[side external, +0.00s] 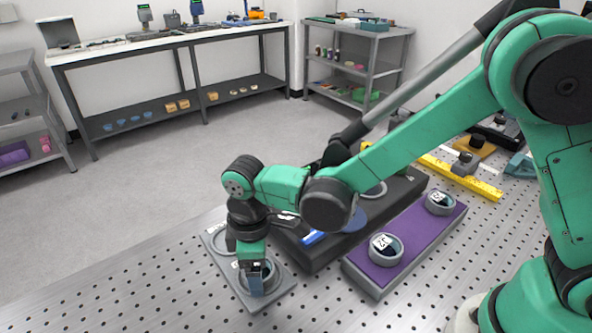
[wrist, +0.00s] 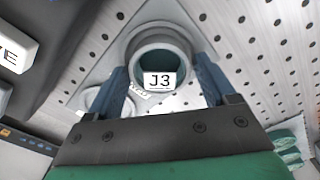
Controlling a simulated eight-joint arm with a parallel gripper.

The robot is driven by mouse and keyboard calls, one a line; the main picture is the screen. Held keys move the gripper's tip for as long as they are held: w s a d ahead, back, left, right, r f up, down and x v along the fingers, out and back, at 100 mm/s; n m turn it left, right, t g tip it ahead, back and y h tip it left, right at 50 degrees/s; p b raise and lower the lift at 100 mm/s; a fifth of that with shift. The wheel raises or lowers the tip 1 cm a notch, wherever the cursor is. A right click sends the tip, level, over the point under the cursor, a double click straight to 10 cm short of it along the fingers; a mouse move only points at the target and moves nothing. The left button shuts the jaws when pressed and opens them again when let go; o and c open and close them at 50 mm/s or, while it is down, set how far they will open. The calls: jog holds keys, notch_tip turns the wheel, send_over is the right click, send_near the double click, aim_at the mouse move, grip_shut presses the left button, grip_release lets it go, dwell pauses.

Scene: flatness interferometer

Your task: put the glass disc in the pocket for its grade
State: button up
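A round dark piece with a white label reading J3 (wrist: 160,81), which looks like the glass disc, sits inside a raised grey ring (wrist: 132,44) on a grey plate. My gripper (wrist: 160,72) has its two blue fingers apart, one on each side of the labelled piece; I cannot tell whether they touch it. In the side view my gripper (side external: 258,275) points down at the near ring of the grey plate (side external: 281,290) and hides most of it. A purple board (side external: 410,242) holds two grey rings, a nearer one (side external: 373,249) and a farther one (side external: 430,201), each with a white label inside.
A long dark fixture (side external: 312,257) lies between the grey plate and the purple board, with a blue round part (side external: 352,222) on it, partly behind my arm. A yellow strip (side external: 460,178) and small tools lie at the back right. The perforated bench is clear in front.

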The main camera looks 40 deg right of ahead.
jog(key=shift+o, duration=0.9)
notch_tip(320, 180, up, 12)
jog(key=s+d+m+t, duration=0.2)
jog(key=d+m, duration=0.3)
jog(key=d, duration=0.4)
jog(key=s+d+m+t, duration=0.2)
jog(key=d+m+t, duration=0.3)
jog(key=d, duration=0.3)
jog(key=shift+s+d+m, duration=0.3)
jog(key=shift+d+m, duration=0.05)
jog(key=shift+m, duration=0.25)
jog(key=shift+r, duration=0.1)
